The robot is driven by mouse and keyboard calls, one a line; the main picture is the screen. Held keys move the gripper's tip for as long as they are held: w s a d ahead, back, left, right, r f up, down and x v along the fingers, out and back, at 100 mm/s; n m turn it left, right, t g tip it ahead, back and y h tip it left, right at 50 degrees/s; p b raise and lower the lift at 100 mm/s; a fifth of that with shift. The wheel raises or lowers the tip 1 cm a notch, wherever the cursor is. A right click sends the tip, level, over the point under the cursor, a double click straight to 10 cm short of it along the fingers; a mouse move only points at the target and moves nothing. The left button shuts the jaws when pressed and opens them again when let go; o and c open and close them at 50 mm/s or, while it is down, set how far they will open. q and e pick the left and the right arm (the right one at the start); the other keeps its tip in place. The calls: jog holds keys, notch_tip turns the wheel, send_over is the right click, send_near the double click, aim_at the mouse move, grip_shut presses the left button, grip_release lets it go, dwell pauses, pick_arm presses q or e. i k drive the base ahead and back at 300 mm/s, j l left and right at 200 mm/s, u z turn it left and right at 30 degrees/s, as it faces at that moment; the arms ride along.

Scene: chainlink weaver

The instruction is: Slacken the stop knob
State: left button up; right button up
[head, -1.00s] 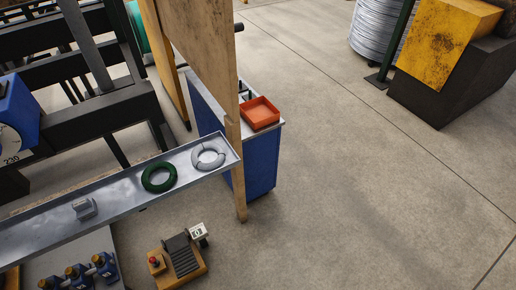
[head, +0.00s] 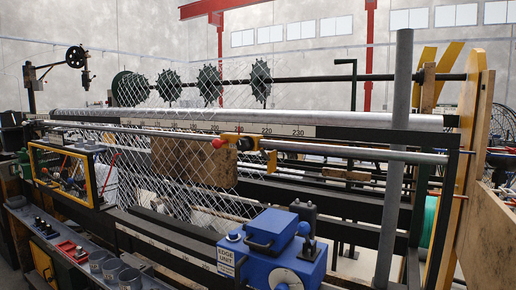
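A yellow stop-like fitting (head: 240,140) sits on the long grey rail (head: 340,152) that crosses the machine, below the number scale. A red knob or lever end (head: 219,143) sticks out at its left side, and a yellow piece (head: 270,161) hangs at its right. I cannot tell for certain which part is the stop knob, or how tight it is. Neither of my grippers is in view.
Chain-link mesh (head: 185,125) hangs across the machine's left half. A blue edge unit (head: 272,250) stands in front, right of centre. A grey upright post (head: 396,150) and a wooden panel (head: 470,160) stand at the right. A control ledge (head: 60,245) runs along the lower left.

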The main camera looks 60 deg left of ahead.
aim_at(243, 144)
jog(key=u, duration=2.05)
